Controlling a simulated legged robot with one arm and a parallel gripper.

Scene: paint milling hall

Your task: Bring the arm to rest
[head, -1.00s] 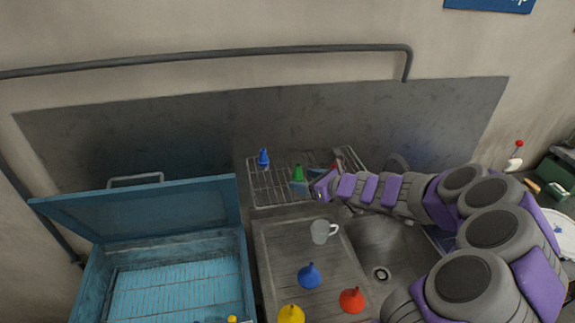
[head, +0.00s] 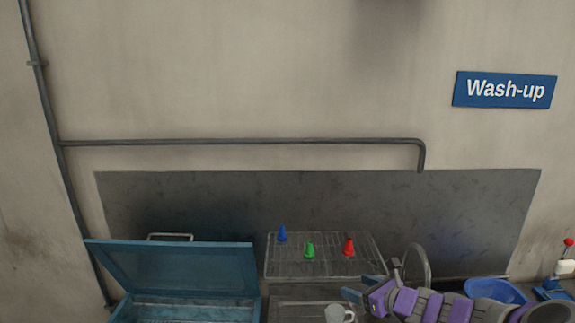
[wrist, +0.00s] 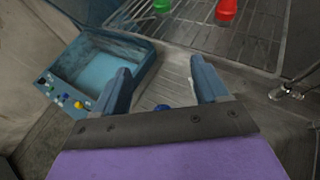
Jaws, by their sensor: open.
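My gripper (head: 362,288) is at the lower right of the head view, in front of the wire rack and above the sink area. Its two blue-grey fingers stand apart with nothing between their tips, as the wrist view (wrist: 163,78) also shows. On the rack (head: 335,268) stand a blue funnel (head: 282,234), a green funnel (head: 310,250) and a red funnel (head: 349,247), all clear of my fingers. The wrist view shows the green funnel (wrist: 162,5) and red funnel (wrist: 227,9) at its top edge, beyond the fingers.
A blue tank with its lid raised (head: 175,268) stands left of the rack. A grey mug (head: 338,314) is near the gripper. A tap (head: 424,262) rises behind my arm, and a blue basin (head: 497,291) lies to the right. A pipe (head: 240,141) runs along the wall.

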